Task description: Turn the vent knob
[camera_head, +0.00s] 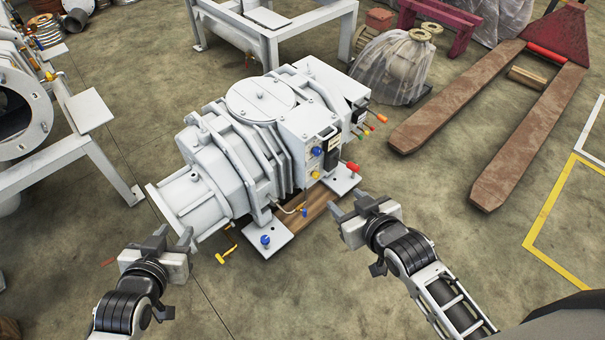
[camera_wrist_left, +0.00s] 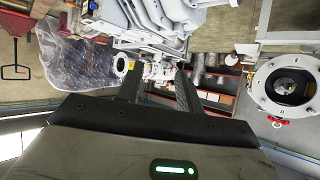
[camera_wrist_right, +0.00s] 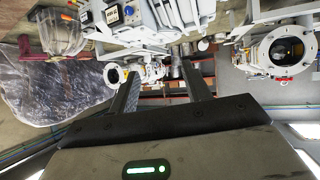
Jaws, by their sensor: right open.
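A grey-white vacuum pump (camera_head: 245,145) stands on the floor ahead of me in the head view. Its near right side has a blue knob (camera_head: 316,151), a yellow knob (camera_head: 316,175) and a red handle (camera_head: 353,167). I cannot tell which of these is the vent knob. The pump's upper part shows in the right wrist view with a blue knob (camera_wrist_right: 128,11). My left gripper (camera_head: 172,238) is open and empty, left of the pump's near flange. My right gripper (camera_head: 349,204) is open and empty, in front of the pump's right foot, apart from the knobs.
A white frame with a large round flange (camera_head: 22,110) stands at the left. A plastic-wrapped unit (camera_head: 393,65) stands behind the pump.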

